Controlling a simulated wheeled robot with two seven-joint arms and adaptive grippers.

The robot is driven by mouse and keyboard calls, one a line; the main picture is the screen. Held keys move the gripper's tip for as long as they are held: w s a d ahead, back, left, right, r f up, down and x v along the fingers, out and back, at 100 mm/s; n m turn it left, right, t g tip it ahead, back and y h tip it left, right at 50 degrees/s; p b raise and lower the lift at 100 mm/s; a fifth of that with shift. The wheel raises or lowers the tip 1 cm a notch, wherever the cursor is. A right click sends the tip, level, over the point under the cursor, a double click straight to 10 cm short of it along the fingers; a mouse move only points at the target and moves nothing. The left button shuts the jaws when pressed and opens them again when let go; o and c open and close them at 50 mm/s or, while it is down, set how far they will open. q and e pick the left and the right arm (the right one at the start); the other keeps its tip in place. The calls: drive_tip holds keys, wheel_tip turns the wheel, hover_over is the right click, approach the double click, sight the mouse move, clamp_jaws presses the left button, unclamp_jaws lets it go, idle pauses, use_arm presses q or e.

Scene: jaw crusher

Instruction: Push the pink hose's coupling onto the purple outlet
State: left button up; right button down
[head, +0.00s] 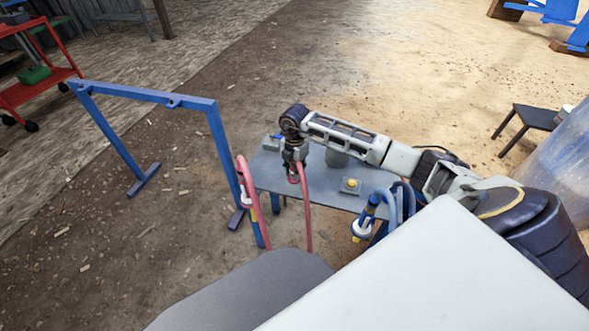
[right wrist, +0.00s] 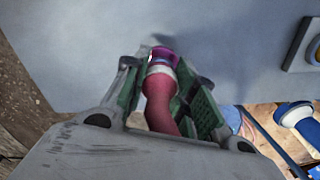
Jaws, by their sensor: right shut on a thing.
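The pink hose (head: 305,205) hangs down from my right gripper (head: 293,172), over the near edge of the grey table. In the right wrist view, my right gripper (right wrist: 163,88) is shut on the hose's end, with green pads on either side of the pink hose (right wrist: 160,105). A pale ring of its coupling (right wrist: 160,69) shows between the fingertips. The purple outlet (right wrist: 163,54) shows right beyond the coupling, in line with it. I cannot tell whether the coupling is on it or just short of it. My left gripper is not in view.
The grey table (head: 325,186) carries a yellow outlet on a plate (head: 351,184). A blue hose (head: 367,212) hangs at its front right. A red-pink hose length (head: 247,175) hangs by the blue frame (head: 150,95). A red cart (head: 35,85) stands far left.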

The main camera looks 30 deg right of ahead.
drive_tip(key=shift+f, duration=0.35)
drive_tip(key=c, duration=1.1)
unclamp_jaws()
drive_tip(key=shift+r, duration=0.15)
drive_tip(key=shift+r, duration=5.85)
wheel_tip(320, 180, up, 9)
drive_tip(key=p, duration=0.8)
drive_tip(key=shift+p, duration=0.4)
drive_tip(key=shift+r+p, duration=0.55)
